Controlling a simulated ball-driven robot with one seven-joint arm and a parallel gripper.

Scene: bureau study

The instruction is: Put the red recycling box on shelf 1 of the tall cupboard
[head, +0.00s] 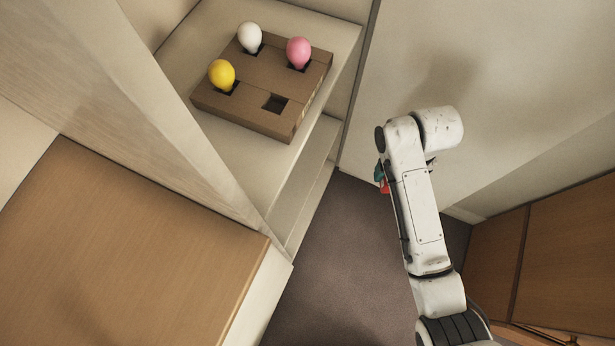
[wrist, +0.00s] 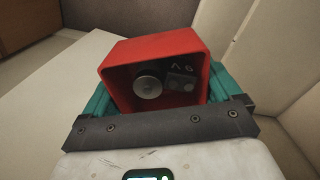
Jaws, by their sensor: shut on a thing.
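The red recycling box (wrist: 192,46) is an open red box between the teal fingers of my gripper (wrist: 165,95) in the wrist view. My gripper is shut on it. A round silvery disc and dark parts with light marks lie inside the box. In the head view only a small red and teal bit (head: 383,184) shows beside my white arm; the rest is hidden behind the arm. The tall cupboard cannot be told for sure; an open white shelf unit (head: 330,28) stands at the upper left, with a lower shelf (head: 312,175) under its top visible surface.
A brown cardboard tray (head: 262,85) with white, yellow and pink bulb-shaped things stands on the upper shelf surface. A wooden top (head: 120,240) lies at the left. Wooden cabinet fronts (head: 565,255) are at the right. Dark carpet (head: 335,260) is clear between them.

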